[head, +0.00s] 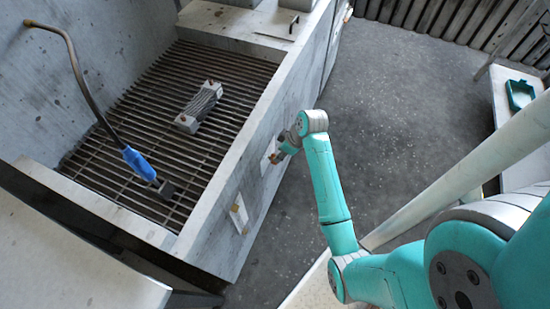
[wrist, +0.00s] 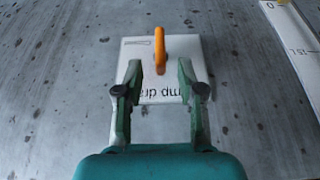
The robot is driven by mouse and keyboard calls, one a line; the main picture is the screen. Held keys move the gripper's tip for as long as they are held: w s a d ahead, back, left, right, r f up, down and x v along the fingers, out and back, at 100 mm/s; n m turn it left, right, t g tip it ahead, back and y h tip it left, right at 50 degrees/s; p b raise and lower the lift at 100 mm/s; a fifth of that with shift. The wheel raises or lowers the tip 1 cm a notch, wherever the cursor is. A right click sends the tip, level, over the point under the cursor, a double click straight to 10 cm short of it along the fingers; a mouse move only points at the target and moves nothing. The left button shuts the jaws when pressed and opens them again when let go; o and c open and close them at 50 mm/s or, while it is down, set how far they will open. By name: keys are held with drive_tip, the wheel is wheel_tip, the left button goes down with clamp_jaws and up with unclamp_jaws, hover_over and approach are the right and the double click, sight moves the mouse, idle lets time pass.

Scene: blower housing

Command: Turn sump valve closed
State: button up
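The sump valve shows in the wrist view as an orange lever handle (wrist: 160,46) on a white plate (wrist: 188,50) with partly hidden upside-down lettering reading "mp dra". The plate is on a grey, stained wall. My gripper (wrist: 160,76) is open, its green fingers apart on either side of the handle's lower end. Nothing is visibly pinched, and I cannot tell whether either finger touches the handle. In the head view my gripper (head: 277,155) is at the outer side wall of the grey tank, largely covering the plate there.
The tank (head: 222,222) has a slatted grate (head: 150,130) holding a finned block (head: 199,107) and a blue-handled tool (head: 139,164). Another small plate (head: 239,214) is on the same wall, nearer. A marked white strip (wrist: 291,38) is at the wrist view's right. Grey floor (head: 400,110) is open beyond my arm.

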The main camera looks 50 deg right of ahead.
drive_tip(key=x, duration=0.6)
clamp_jaws()
